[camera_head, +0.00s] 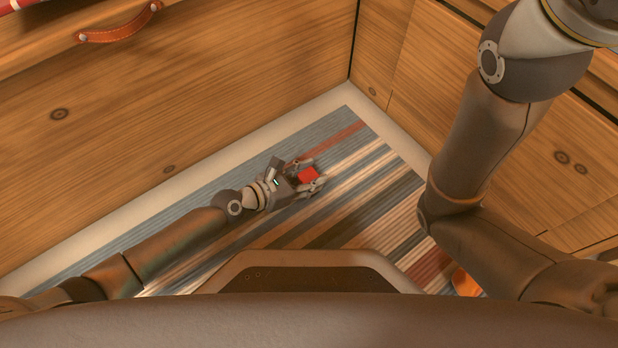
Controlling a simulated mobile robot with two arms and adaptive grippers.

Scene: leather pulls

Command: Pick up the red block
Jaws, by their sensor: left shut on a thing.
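The red block (308,175) shows near the middle of the head view, over the striped rug. My left gripper (312,176) reaches in from the left and is shut on the block, with a finger on either side of it. Whether the block touches the rug or is held just above it, I cannot tell. My right arm rises at the right side of the view, and its gripper is outside the frame.
Wooden cabinet fronts (220,85) stand at the left and the right and meet in a corner. A leather pull (120,28) is on the upper left drawer. An orange object (466,282) lies partly hidden beside my right arm. The striped rug (375,200) is clear right of the block.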

